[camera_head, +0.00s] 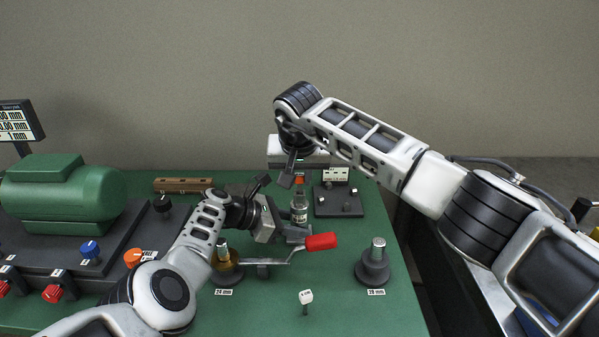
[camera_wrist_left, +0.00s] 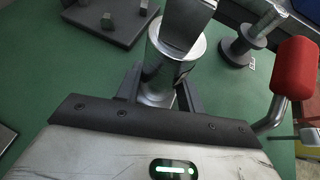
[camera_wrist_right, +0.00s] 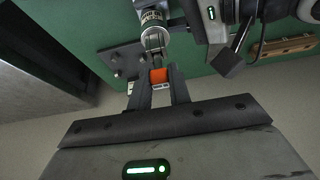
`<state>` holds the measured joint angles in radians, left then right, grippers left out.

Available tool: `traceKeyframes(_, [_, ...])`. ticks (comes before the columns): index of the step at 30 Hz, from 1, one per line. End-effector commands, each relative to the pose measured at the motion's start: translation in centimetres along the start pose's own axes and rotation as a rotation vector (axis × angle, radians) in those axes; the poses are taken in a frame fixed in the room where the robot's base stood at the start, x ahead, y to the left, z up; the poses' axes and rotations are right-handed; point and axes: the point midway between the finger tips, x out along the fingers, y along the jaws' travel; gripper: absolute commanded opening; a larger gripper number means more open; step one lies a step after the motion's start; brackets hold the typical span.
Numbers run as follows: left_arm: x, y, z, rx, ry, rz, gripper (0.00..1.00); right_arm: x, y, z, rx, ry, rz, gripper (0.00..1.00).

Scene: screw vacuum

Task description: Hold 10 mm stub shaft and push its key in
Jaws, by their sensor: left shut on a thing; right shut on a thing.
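The stub shaft (camera_head: 299,208), a silver upright cylinder with a label band, stands in the middle of the table; it also shows in the right wrist view (camera_wrist_right: 153,20). My left gripper (camera_head: 284,233) is shut on it from the left, its fingers either side of the silver cylinder in the left wrist view (camera_wrist_left: 160,88). My right gripper (camera_head: 299,182) is above, pointing down, shut on a small orange-red piece (camera_wrist_right: 158,76). That piece is at the shaft's end; I cannot tell whether it is the key or how deep anything sits.
A red-handled lever (camera_head: 320,241) is just right of my left gripper. Shafts on stands are at the front left (camera_head: 224,250) and right (camera_head: 376,255). A dark plate with pegs (camera_head: 339,208) is behind right. A green motor (camera_head: 62,190) stands left.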

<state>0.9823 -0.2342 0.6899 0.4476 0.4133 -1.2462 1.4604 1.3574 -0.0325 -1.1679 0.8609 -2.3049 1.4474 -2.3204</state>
Motion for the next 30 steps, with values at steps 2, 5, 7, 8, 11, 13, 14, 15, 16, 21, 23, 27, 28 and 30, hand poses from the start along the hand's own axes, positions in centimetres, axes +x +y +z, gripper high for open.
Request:
traceKeyframes(2, [0.0,0.0,-0.1,-0.001,0.003,0.000,0.25,0.2,0.0,0.1,0.000,0.000,0.000,0.00])
traceKeyframes(5, [0.0,0.0,-0.1,-0.001,0.003,0.000,0.25,0.5,0.0,0.2,0.000,0.000,0.001,0.00])
traceKeyframes(7, [0.0,0.0,-0.1,-0.001,0.002,0.000,0.25,0.6,0.0,0.3,0.000,-0.001,0.001,0.00])
traceKeyframes(8, [0.0,0.0,-0.1,-0.001,0.002,0.000,0.25,0.7,0.0,0.3,0.000,-0.001,0.001,0.00])
traceKeyframes(11, [0.0,0.0,-0.1,-0.001,0.002,0.000,0.25,0.9,0.1,0.4,0.000,-0.001,0.001,0.00])
traceKeyframes(13, [0.0,0.0,-0.1,-0.001,0.002,0.000,0.25,1.0,0.0,0.5,0.000,-0.001,0.001,0.25])
traceKeyframes(14, [0.0,0.0,-0.1,-0.001,0.002,0.000,0.25,1.0,0.0,0.5,0.000,-0.001,0.001,0.33])
traceKeyframes(15, [0.0,0.0,-0.1,-0.001,0.002,0.000,0.25,1.0,0.0,0.4,0.000,-0.001,0.001,0.44])
traceKeyframes(16, [0.0,0.0,-0.1,-0.001,0.002,0.000,0.25,1.0,0.0,0.4,0.000,-0.001,0.001,0.45])
traceKeyframes(21, [0.0,0.0,-0.1,-0.001,0.002,0.000,0.25,1.0,0.0,0.4,0.000,0.000,0.001,0.45])
traceKeyframes(23, [0.0,0.0,-0.1,-0.001,0.002,0.000,0.25,0.9,0.0,0.4,0.000,0.000,0.001,0.45])
traceKeyframes(27, [0.0,0.0,-0.1,-0.001,0.002,0.000,0.25,0.1,0.0,0.3,-0.002,0.003,-0.002,0.45])
traceKeyframes(28, [0.0,0.0,-0.1,-0.001,0.002,0.000,0.25,-0.3,0.0,0.3,-0.001,0.003,-0.002,0.45])
traceKeyframes(30, [0.0,0.0,-0.1,-0.001,0.002,0.000,0.25,-1.4,0.0,0.3,-0.001,0.004,-0.002,0.45])
